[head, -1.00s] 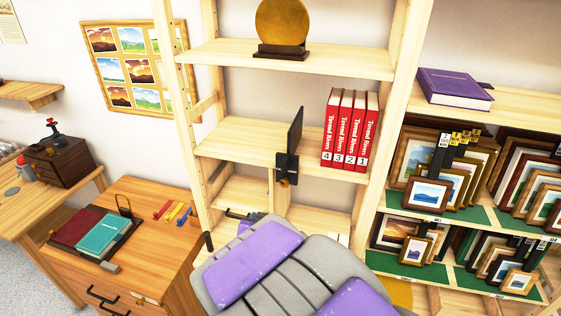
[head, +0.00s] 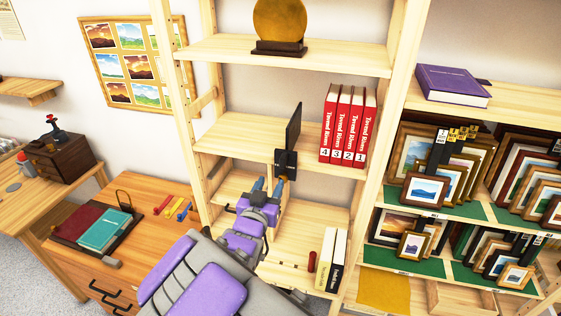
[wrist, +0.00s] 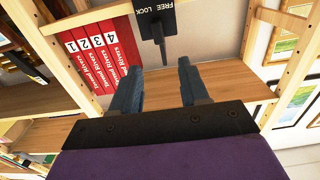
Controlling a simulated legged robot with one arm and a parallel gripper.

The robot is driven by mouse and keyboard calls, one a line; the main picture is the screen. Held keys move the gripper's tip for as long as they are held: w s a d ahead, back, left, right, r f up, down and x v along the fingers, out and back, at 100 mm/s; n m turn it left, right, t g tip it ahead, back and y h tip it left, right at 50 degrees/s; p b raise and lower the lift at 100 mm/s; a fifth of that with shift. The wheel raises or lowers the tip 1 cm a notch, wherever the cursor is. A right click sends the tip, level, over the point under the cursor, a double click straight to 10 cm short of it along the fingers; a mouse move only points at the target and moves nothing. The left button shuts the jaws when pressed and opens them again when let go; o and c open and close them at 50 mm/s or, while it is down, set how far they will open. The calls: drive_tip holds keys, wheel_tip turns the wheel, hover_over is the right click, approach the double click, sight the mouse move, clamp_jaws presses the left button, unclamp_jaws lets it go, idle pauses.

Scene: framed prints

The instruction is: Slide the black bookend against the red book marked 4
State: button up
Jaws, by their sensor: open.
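The black bookend (head: 293,127) stands upright on the middle shelf, left of the red books. Its black clamp (head: 286,163) hangs at the shelf's front edge. In the wrist view the clamp plate (wrist: 172,22) reads FREE and LOCK, with a small lever (wrist: 158,32) pointing down. The red book marked 4 (head: 328,125) is the closest to the bookend, with a gap between them. It also shows in the wrist view (wrist: 120,50). My gripper (head: 268,183) is open and empty, just below the clamp; its fingers in the wrist view (wrist: 158,72) lie either side of the lever's line, apart from it.
Red books marked 3, 2 and 1 (head: 357,128) stand right of book 4. A wooden upright (head: 385,150) bounds the shelf on the right. A gold disc (head: 280,22) stands on the shelf above. Pale books (head: 331,262) and a red cylinder (head: 311,262) are below.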

sight(282, 161)
drive_tip(key=x, duration=1.2)
clamp_jaws()
idle(0.3)
